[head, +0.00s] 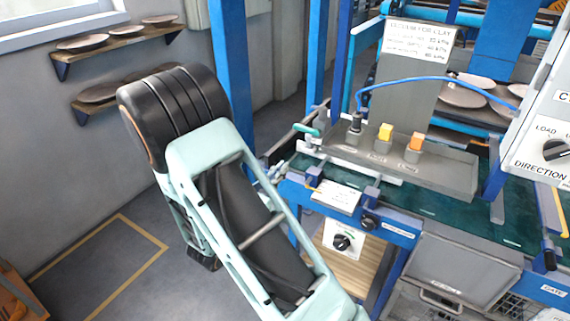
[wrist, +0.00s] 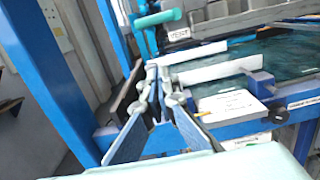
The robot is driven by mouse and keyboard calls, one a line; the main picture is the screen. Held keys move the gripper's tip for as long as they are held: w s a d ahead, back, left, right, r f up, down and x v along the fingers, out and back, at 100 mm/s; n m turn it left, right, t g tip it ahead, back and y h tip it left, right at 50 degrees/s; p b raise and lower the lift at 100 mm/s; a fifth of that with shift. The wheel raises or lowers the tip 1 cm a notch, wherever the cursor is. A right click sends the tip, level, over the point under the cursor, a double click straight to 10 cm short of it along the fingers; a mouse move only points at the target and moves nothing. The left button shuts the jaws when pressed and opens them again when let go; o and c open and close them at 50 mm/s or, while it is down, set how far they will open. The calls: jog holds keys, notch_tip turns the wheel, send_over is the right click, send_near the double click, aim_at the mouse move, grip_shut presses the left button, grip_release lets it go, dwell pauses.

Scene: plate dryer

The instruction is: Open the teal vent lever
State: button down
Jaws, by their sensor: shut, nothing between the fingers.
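The teal vent lever (head: 305,130) stands at the left end of the grey control block in the head view. It has a short horizontal handle on an upright stem. In the wrist view the teal lever (wrist: 158,19) is at the top centre, beyond my fingertips. My gripper (wrist: 158,72) points towards it with its fingers together and nothing between them. In the head view my gripper (head: 277,172) is partly hidden by my arm, and it is below and to the left of the lever. The fingers look apart from the lever.
The grey control block (head: 447,172) carries a black knob (head: 355,122), a yellow button (head: 385,132) and an orange button (head: 416,141). A blue post (head: 231,75) rises left of the lever. A blue hose (head: 430,80) arches above. A white label plate (head: 336,196) sits on the front rail.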

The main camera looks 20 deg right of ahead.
aim_at(307, 129)
jog(key=w+d+r+p, duration=0.1)
jog(key=w+d+r, duration=0.3)
jog(key=w+d, duration=0.1)
jog(key=shift+d+r, duration=0.2)
jog(key=shift+d, duration=0.65)
